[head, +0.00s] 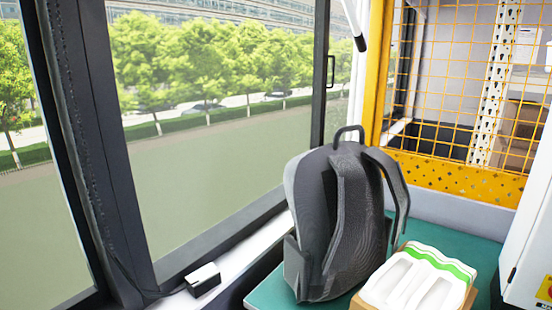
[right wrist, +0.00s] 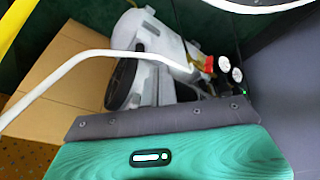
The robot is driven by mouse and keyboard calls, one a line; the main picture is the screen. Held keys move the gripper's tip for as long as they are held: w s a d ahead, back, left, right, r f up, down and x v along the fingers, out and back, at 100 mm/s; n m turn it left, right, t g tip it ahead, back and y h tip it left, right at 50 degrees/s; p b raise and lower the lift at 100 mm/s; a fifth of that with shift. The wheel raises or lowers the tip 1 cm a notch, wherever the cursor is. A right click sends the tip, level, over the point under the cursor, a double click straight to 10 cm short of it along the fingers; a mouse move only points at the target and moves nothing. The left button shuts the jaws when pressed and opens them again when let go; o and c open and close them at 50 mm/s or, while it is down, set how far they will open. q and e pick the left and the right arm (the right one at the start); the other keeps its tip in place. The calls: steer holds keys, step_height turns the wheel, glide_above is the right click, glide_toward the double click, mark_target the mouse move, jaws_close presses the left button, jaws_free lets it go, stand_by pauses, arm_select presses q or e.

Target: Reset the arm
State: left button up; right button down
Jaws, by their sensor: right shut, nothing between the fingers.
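In the right wrist view, a pale grey-white device (right wrist: 158,85) with a dark round part sits beyond a teal surface. It could be the valve positioner, but I cannot tell for sure. Two small round white-faced gauges (right wrist: 230,68) and a red fitting (right wrist: 209,65) are at its right end. A thin white bent rod (right wrist: 85,62) crosses in front of it and hides part of it. Neither gripper shows in the head view, and I see no gripper fingers in the right wrist view.
A grey backpack (head: 340,215) and a white-and-green package (head: 420,280) stand on a teal tabletop (head: 275,292). A yellow mesh panel (head: 455,100) stands behind. The right wrist view shows a cardboard box (right wrist: 75,70).

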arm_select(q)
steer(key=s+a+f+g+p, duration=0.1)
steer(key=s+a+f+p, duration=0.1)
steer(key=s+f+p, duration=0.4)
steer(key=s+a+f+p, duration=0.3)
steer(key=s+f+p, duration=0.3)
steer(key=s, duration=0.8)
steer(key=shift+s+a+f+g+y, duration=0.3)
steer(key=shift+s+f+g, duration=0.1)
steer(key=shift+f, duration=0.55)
arm_select(e)
steer(key=s+d+f+g, duration=0.1)
steer(key=s+d+f, duration=0.1)
steer(key=s+f, duration=0.5)
steer(key=s+d+f, duration=0.3)
steer(key=s+f, duration=0.4)
steer(key=s, duration=0.6)
steer(key=shift+s+d+g+h, duration=0.3)
steer(key=shift+s+g, duration=0.1)
